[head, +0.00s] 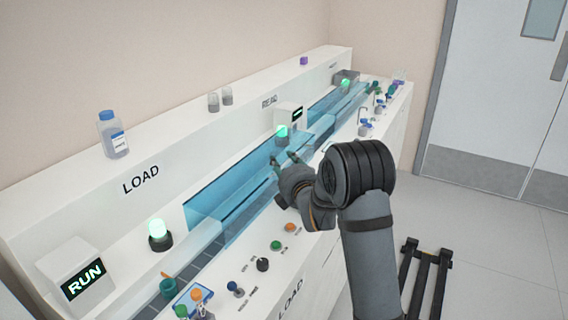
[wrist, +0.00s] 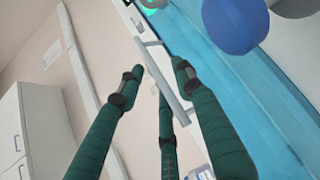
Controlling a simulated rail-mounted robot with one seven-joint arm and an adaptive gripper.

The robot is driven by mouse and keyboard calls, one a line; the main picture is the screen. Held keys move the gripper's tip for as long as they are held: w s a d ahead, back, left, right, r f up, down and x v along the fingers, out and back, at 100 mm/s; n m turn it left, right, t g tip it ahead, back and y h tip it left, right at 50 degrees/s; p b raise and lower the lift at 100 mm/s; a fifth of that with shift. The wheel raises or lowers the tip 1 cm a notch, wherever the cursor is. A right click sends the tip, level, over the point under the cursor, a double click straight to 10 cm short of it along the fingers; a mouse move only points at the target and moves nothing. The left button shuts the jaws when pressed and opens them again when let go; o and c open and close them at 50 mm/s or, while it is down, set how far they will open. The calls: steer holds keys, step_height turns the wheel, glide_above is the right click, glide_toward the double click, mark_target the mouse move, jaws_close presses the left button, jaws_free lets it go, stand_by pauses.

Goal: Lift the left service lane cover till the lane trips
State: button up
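The left lane cover (head: 215,205) is a long, clear blue panel over the lane nearest the LOAD label. It looks lowered. My gripper (head: 283,158) is at its far right end, below a green-lit lamp (head: 282,131). In the wrist view my gripper (wrist: 158,72) has its dark green fingers spread apart. A grey bar-shaped handle (wrist: 158,78) runs between or just beyond the fingertips; I cannot tell whether they touch it. The blue cover (wrist: 245,100) fills the right of the wrist view. A display (head: 83,282) reads RUN in green.
A second blue cover (head: 322,128) lies farther along. Another green lamp (head: 158,234) stands at the near left. Buttons and knobs, including an orange one (head: 290,227), line the front ledge. A blue-capped bottle (head: 112,135) stands on the back shelf. A blue ball (wrist: 236,24) is close to the wrist camera.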

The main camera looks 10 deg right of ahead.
steer(key=shift+c, duration=0.5)
steer(key=c, duration=0.7)
jaws_close()
